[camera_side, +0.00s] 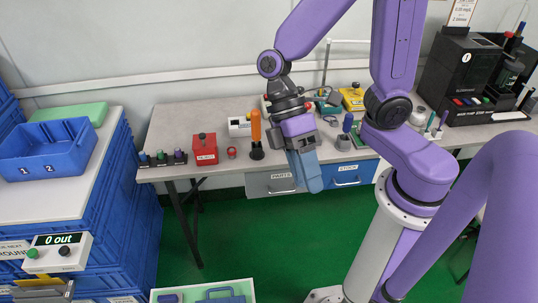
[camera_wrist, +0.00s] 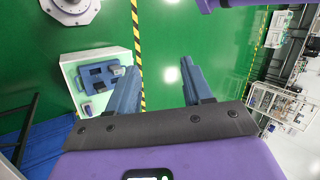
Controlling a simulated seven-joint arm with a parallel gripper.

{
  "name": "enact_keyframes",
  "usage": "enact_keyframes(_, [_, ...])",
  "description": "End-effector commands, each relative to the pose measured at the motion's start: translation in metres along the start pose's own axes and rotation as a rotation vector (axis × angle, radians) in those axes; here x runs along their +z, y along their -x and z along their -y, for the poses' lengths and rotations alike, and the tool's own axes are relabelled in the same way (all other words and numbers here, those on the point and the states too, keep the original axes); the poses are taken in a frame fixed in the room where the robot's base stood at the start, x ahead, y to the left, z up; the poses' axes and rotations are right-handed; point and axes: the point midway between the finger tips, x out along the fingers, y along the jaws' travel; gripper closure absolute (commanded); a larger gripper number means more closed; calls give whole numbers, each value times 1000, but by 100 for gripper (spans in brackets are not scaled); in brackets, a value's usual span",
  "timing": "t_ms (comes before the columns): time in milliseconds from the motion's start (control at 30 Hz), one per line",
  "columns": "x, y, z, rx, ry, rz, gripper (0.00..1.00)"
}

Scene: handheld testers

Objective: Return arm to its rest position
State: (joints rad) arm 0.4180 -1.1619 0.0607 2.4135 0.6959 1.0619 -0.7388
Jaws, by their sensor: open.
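My arm is purple and bent above the floor in front of the work table. My gripper (camera_side: 312,178) hangs in front of the table's front edge, with blue fingers pointing down. In the wrist view my gripper (camera_wrist: 160,82) shows its two blue fingers spread well apart, with only green floor between them. It is open and empty. It touches nothing that I can see.
The table (camera_side: 185,120) holds a red box (camera_side: 204,149), an orange-handled tool (camera_side: 256,135) and a black machine (camera_side: 462,72). Drawers (camera_side: 349,173) hang under its edge. A blue bin (camera_side: 48,149) stands left. A tray (camera_side: 205,292) is low in front. Green floor is clear between.

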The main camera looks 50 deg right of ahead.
Motion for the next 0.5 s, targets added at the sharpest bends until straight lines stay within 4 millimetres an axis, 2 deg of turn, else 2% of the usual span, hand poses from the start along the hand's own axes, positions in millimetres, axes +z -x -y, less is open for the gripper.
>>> enact_keyframes(33, [12,1,-1,52,10,17,50])
enact_keyframes(200, [49,4,-9,237,25,54,50])
enact_keyframes(500, [88,18,-20,533,70,-7,50])
